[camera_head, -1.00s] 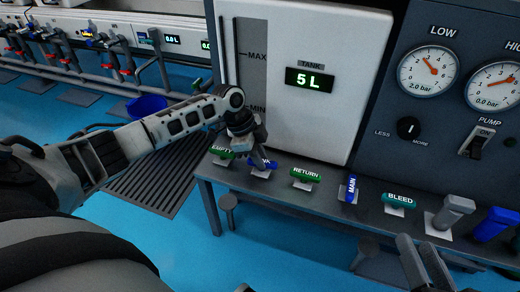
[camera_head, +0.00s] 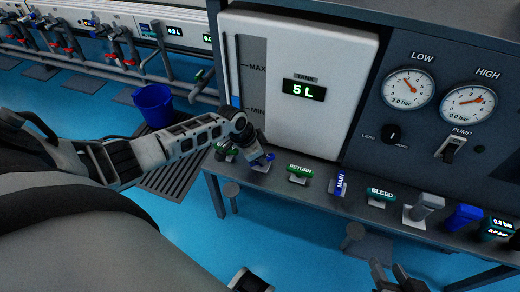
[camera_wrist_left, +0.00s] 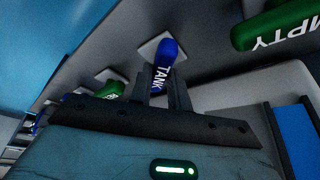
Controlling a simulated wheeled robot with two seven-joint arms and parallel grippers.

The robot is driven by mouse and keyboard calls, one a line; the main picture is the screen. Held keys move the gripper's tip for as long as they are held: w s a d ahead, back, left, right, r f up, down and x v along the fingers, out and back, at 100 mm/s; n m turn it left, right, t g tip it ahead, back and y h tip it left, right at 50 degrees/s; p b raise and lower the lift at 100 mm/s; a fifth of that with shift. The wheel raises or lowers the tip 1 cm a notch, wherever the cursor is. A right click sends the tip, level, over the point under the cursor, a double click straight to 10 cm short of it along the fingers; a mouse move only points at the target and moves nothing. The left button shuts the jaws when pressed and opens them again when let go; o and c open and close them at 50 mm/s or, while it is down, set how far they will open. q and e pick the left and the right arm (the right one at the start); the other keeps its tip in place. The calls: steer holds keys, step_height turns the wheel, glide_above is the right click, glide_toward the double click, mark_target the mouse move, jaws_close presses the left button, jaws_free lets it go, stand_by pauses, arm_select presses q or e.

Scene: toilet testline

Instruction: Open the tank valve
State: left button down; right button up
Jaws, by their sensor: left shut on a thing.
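The blue tank valve handle (camera_head: 268,158) sits on the bench ledge below the white tank panel, between the green EMPTY handle (camera_head: 224,153) and the green RETURN handle (camera_head: 299,170). My left gripper (camera_head: 258,155) is down at it and partly hides it in the head view. In the left wrist view, the handle, lettered TANK (camera_wrist_left: 165,62), lies between the two dark fingers, which are shut on it. There it points at a clear angle to the EMPTY handle. My right gripper (camera_head: 397,278) shows at the bottom edge, fingers apart and empty.
The tank display (camera_head: 305,89) reads 5 L. The blue MAIN handle (camera_head: 339,184), the green BLEED handle (camera_head: 381,194) and a grey handle (camera_head: 425,205) stand further right on the ledge. A blue bucket (camera_head: 154,104) stands on the floor at left.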

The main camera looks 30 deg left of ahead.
stand_by(0.3)
arm_select(q)
steer(key=c, duration=1.3)
jaws_free()
steer(key=p+v, duration=0.2)
steer(key=v, duration=0.3)
steer(key=p+v, duration=0.4)
steer(key=v, duration=0.7)
arm_select(e)
step_height(320, 180, up, 8)
steer(key=s+d+t+h, duration=0.1)
steer(key=d, duration=0.1)
steer(key=shift+d+m, duration=0.2)
steer(key=shift+m, duration=0.1)
steer(key=shift+r, duration=0.1)
